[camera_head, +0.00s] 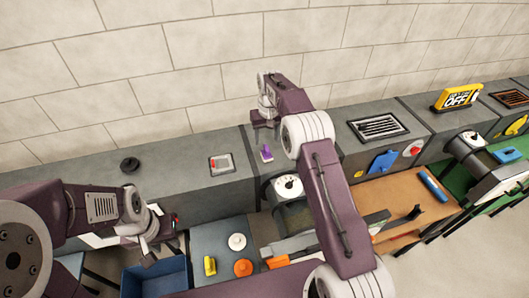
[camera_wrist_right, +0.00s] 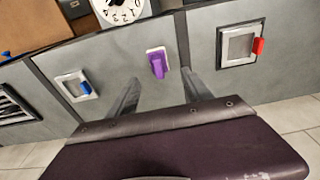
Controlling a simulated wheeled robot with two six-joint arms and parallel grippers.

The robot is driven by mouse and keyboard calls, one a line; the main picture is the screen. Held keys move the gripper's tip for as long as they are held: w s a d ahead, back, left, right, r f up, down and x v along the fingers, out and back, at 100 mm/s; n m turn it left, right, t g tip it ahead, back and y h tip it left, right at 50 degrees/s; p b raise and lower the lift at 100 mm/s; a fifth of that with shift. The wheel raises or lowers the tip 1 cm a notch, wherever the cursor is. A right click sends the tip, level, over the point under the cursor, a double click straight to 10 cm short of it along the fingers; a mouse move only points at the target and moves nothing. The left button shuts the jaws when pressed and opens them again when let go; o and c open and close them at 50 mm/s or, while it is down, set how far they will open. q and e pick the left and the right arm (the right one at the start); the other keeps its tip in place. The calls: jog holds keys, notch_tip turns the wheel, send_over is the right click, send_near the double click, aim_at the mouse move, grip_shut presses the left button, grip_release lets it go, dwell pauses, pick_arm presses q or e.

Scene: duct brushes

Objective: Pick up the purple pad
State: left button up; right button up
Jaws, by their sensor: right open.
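The purple pad (camera_head: 266,152) is a small block with a raised part on the grey bench top, left of my right arm. In the right wrist view the purple pad (camera_wrist_right: 157,63) shows between and just beyond the fingertips, apart from them. My right gripper (camera_head: 264,121) is above the bench on the wall side of the pad; in the right wrist view its two fingers (camera_wrist_right: 161,76) are spread with nothing between them. My left gripper (camera_head: 158,243) is low at the left, near the blue bin; its jaw opening is not clear.
A switch with a red lever (camera_head: 221,164) stands left of the pad, and a white dial (camera_head: 288,187) is on the front. A black knob (camera_head: 130,165) and a vent grille (camera_head: 379,126) are further along the bench. The blue bin (camera_head: 130,281) is lower left. The brick wall is behind.

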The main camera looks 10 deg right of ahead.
aim_at(267, 147)
notch_tip(267, 147, down, 2)
jog(key=shift+a, duration=0.15)
jog(key=shift+w+f, duration=0.15)
jog(key=shift+f, duration=0.1)
jog(key=shift+w+d+f+p, duration=0.1)
jog(key=shift+d+f+p, duration=0.15)
jog(key=shift+p, duration=0.25)
notch_tip(267, 147, down, 4)
jog(key=shift+w+p, duration=0.15)
jog(key=shift+p, duration=0.8)
jog(key=shift+w+f, duration=0.1)
jog(key=shift+f, duration=0.25)
grip_shut()
